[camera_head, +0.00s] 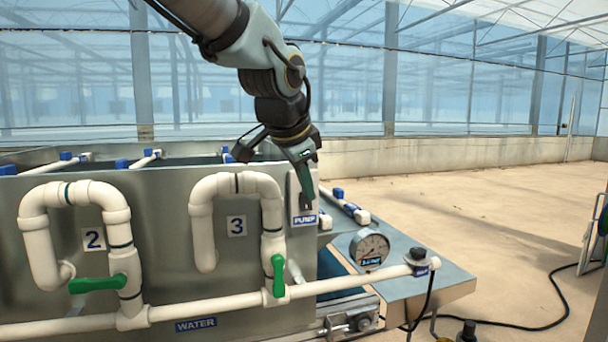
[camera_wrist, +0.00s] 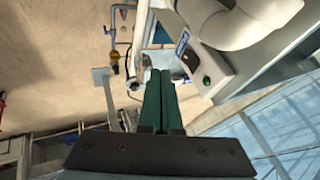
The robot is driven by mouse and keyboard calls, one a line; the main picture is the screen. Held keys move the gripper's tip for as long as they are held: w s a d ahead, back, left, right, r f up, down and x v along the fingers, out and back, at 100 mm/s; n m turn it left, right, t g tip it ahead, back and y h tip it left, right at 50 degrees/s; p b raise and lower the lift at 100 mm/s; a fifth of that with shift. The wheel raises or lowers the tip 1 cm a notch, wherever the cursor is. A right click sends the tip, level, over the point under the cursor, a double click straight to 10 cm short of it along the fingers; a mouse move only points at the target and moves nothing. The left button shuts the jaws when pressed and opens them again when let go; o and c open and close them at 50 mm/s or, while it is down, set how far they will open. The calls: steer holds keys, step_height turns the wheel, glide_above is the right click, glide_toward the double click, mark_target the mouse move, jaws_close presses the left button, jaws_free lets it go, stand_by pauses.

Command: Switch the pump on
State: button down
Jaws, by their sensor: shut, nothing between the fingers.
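The pump box is a pale upright housing (camera_head: 294,190) at the right end of the metal panel, with a blue PUMP label (camera_head: 304,220) low on it. In the wrist view the same label (camera_wrist: 183,44) shows, with a dark recessed part (camera_wrist: 190,60) and a small green round spot (camera_wrist: 206,80) on the box. My gripper (camera_head: 308,196) is shut and empty, pointing down in front of the box in the head view. Its green fingers (camera_wrist: 158,85) lie left of the box in the wrist view. I cannot tell whether they touch it. The switch position is unclear.
White pipes with green valve handles (camera_head: 278,276) stand on the panel left of the box, by plates 2 and 3. A pressure gauge (camera_head: 369,248) and a dark knob (camera_head: 418,254) are to the right. A black cable crosses the floor; the floor (camera_head: 480,210) is mostly free.

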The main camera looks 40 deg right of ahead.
mark_target(307, 202)
steer(key=w+d+f+p, duration=0.1)
steer(key=w+d+f, duration=0.1)
steer(key=w+d+f+p, duration=0.1)
steer(key=w+f, duration=0.1)
steer(key=shift+w+d+f, duration=0.3)
steer(key=shift+d+f, duration=0.05)
steer(key=shift+d, duration=0.05)
steer(key=shift+w+d+f, duration=0.1)
steer(key=shift+w+d, duration=0.05)
steer(key=shift+w, duration=0.2)
steer(key=shift+w+f, duration=0.15)
steer(key=shift+w, duration=0.05)
